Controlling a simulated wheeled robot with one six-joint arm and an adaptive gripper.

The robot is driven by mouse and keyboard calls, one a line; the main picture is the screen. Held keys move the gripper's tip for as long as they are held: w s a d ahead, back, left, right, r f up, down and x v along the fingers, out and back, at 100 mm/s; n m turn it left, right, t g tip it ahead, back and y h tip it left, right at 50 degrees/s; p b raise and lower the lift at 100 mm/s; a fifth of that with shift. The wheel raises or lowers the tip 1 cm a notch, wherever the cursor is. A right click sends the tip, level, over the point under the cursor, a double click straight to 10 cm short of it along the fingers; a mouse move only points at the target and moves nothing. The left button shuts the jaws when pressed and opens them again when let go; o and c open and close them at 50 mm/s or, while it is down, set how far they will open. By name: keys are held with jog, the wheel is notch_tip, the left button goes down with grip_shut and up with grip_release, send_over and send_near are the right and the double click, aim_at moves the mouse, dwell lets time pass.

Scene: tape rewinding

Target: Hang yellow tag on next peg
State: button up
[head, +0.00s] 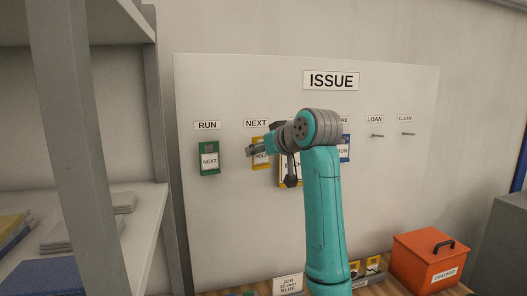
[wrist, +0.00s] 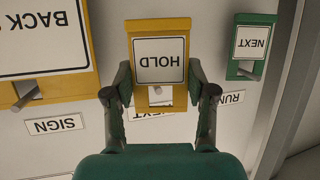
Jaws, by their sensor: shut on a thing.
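The yellow tag (wrist: 159,25) has a white panel reading HOLD, upside down in the wrist view. My gripper (wrist: 159,78) is shut on its two sides near the slotted end. The tag is in front of the board below the NEXT label (head: 256,123), and the label is partly covered by the tag in the wrist view. A pale peg end (wrist: 155,90) shows at the tag's slot; how deep it sits in the slot I cannot tell. In the head view the yellow tag (head: 260,163) is partly hidden by my gripper (head: 252,150).
A green tag (head: 209,159) hangs under RUN, left of the yellow tag. A larger yellow tag (wrist: 45,76) hangs at SIGN and a blue tag (head: 345,149) further right. The LOAN peg (head: 376,136) and CLEAN peg (head: 408,134) are bare. An orange box (head: 429,262) stands lower right.

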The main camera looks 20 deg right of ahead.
jog(key=shift+w+f, duration=0.1)
jog(key=shift+w, duration=0.8)
jog(key=shift+w+f, duration=0.25)
jog(key=shift+w, duration=0.15)
jog(key=shift+c, duration=0.3)
jog(key=shift+w+f, duration=0.15)
jog(key=shift+f, duration=0.05)
jog(key=shift+c, duration=0.7)
jog(key=shift+o, duration=0.2)
jog(key=shift+a+f, duration=0.1)
jog(key=shift+f, duration=0.05)
jog(key=o, duration=1.2)
jog(key=shift+w, duration=0.15)
